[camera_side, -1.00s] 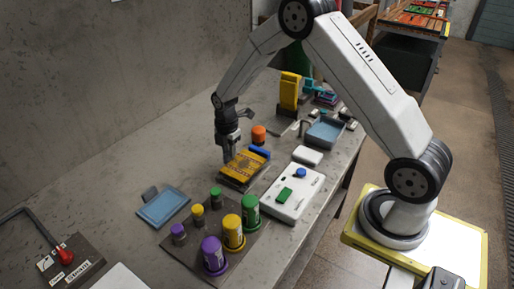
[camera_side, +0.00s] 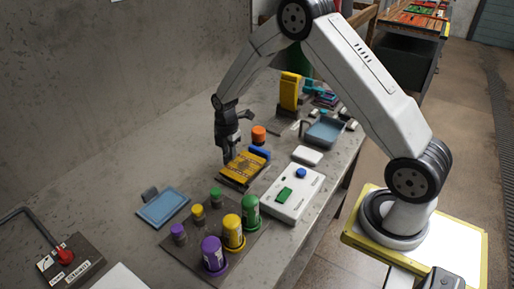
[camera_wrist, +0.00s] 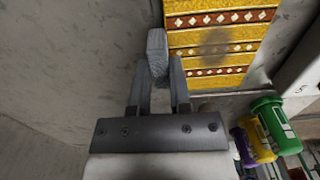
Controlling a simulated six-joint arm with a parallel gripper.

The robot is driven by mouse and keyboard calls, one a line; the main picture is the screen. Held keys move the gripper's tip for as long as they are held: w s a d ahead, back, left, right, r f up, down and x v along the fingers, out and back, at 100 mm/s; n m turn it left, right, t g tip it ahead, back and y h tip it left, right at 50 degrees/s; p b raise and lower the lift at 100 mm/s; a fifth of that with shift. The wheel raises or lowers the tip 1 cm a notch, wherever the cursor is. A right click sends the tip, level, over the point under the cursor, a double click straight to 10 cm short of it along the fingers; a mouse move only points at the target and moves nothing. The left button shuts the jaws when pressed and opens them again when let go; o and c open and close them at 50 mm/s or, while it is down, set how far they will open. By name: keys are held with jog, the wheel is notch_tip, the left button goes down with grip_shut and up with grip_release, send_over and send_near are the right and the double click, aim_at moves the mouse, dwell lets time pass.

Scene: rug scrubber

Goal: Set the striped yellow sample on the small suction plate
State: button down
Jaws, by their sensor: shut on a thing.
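The striped yellow sample (camera_side: 245,167) lies flat or nearly flat beside the white box, with yellow and reddish-brown bands. It also fills the upper right of the wrist view (camera_wrist: 225,45), where a dark smudge shows on it. My gripper (camera_side: 226,154) is at the sample's left end in the side view. In the wrist view my fingers (camera_wrist: 159,92) are shut on a grey tab (camera_wrist: 157,45) beside the sample's edge. A dark edge shows under the sample; I cannot tell whether they touch. I cannot make out the small suction plate for certain.
A blue roller (camera_side: 260,152) lies close at the sample's far end. A white box (camera_side: 296,205) with buttons stands to the right. Several coloured bottles (camera_side: 233,232) stand in front. A blue panel (camera_side: 163,208) lies front left. An orange cap (camera_side: 259,134) stands behind.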

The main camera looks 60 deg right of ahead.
jog(key=shift+f, duration=0.4)
jog(key=shift+c, duration=2.4)
grip_release()
jog(key=shift+r, duration=0.15)
jog(key=shift+r, duration=3.8)
